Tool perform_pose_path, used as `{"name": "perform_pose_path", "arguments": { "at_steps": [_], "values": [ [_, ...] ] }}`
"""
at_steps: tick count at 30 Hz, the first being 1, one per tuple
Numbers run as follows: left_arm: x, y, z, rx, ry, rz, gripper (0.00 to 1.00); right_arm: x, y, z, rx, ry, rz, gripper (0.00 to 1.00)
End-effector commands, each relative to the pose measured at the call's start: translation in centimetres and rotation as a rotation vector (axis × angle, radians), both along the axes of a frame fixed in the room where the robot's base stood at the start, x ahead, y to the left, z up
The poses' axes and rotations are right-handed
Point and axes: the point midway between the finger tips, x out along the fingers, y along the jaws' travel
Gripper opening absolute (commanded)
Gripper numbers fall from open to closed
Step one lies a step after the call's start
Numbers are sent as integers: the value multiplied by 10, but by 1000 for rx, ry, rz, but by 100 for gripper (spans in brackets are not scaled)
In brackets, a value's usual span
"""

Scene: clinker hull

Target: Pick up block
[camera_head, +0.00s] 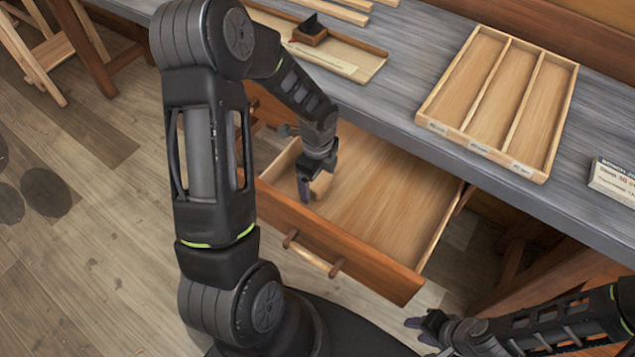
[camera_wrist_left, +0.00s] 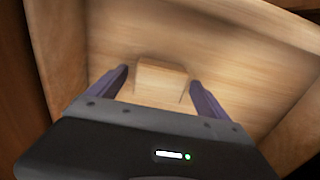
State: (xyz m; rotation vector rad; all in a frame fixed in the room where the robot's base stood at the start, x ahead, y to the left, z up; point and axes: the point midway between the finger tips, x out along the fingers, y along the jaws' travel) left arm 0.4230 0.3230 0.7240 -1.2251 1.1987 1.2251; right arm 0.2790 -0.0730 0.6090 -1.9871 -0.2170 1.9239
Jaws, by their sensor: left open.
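A pale wooden block (camera_wrist_left: 162,78) lies in the open wooden drawer (camera_head: 390,205). In the left wrist view it sits between the two purple-grey fingers of my left gripper (camera_wrist_left: 160,90), with gaps visible on both sides. My left gripper (camera_head: 312,180) is open and reaches down inside the drawer near its front left corner in the head view. The block is mostly hidden by the gripper there. My right gripper (camera_head: 425,322) is at the bottom right, away from the drawer; I cannot tell whether its fingers are apart.
The grey bench top (camera_head: 400,90) overhangs the drawer's back. The drawer's right side is empty.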

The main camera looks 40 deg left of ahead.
Motion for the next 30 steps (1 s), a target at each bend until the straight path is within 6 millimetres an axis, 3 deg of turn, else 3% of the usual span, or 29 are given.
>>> {"name": "perform_pose_path", "arguments": {
  "at_steps": [2,26,30],
  "values": [
    [0,0,0,0,0,0,88,0,0,0,0,0,0,36],
    [0,0,0,0,0,0,23,0,0,0,0,0,0,36],
    [0,0,0,0,0,0,22,0,0,0,0,0,0,36]
  ]
}}
